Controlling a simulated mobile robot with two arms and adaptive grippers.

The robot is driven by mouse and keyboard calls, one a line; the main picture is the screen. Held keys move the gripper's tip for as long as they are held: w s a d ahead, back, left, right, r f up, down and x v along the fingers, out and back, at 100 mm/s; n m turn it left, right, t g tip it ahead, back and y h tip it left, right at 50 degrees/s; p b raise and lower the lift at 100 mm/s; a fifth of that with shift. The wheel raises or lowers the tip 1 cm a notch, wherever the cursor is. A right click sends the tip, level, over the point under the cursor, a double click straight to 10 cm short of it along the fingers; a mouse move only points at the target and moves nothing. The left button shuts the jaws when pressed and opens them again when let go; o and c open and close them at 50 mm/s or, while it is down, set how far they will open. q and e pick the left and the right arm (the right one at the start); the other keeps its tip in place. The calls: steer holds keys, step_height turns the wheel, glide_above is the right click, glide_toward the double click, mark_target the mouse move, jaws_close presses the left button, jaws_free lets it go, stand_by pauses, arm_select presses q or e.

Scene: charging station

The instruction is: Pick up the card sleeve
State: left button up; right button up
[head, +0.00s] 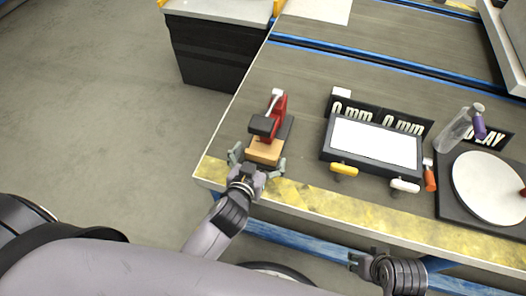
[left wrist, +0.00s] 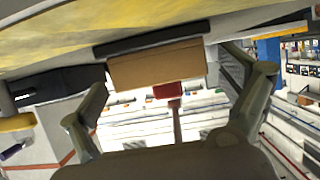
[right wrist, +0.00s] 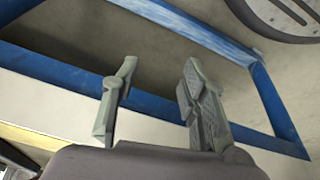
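A tan, box-like piece (head: 264,150) stands near the front edge of the table, against a red stand (head: 281,104) with a black part on top; I cannot tell for sure whether this tan piece is the card sleeve. My left gripper (head: 257,164) is open at the table's front edge, its fingers spread on either side of the tan piece. In the left wrist view the tan piece (left wrist: 157,66) lies between the fingers, with a gap at the right finger. My right gripper (right wrist: 155,95) is open and empty, low in front of the table.
A white-screened black device (head: 375,143) with a yellow (head: 344,169) and a white handle (head: 405,186) stands right of the stand. Further right are a clear bottle (head: 453,131) and a round white plate (head: 490,187). Blue table-frame bars (right wrist: 60,70) run near my right gripper.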

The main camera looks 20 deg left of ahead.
arm_select(q)
steer(key=c, duration=0.8)
steer(key=shift+r, duration=0.15)
